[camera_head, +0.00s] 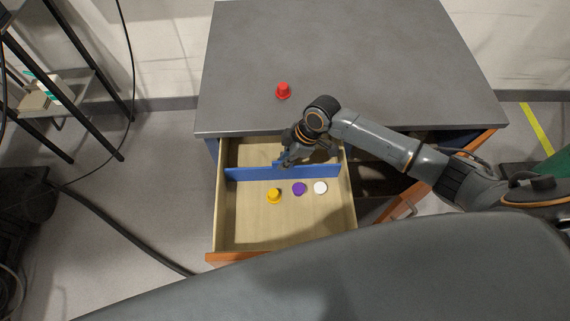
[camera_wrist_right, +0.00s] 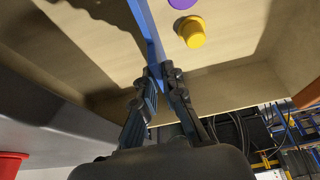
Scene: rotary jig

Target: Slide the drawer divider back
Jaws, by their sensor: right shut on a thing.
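The open wooden drawer (camera_head: 284,241) holds a blue divider (camera_head: 325,172) that runs across it from left to right, nearer its back than its front. My right gripper (camera_head: 284,161) reaches down into the drawer at the divider. In the right wrist view, the fingers of this gripper (camera_wrist_right: 156,82) are shut on the blue divider (camera_wrist_right: 147,30), one on each side. In front of the divider lie a yellow piece (camera_head: 274,195), a purple disc (camera_head: 299,188) and a white disc (camera_head: 320,187). My left gripper is not in view.
A red piece (camera_head: 283,90) stands on the grey cabinet top (camera_head: 330,50), which is otherwise clear. An open cabinet door (camera_head: 440,172) stands right of the drawer. A dark shelf rack (camera_head: 62,90) and black cables are at the left.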

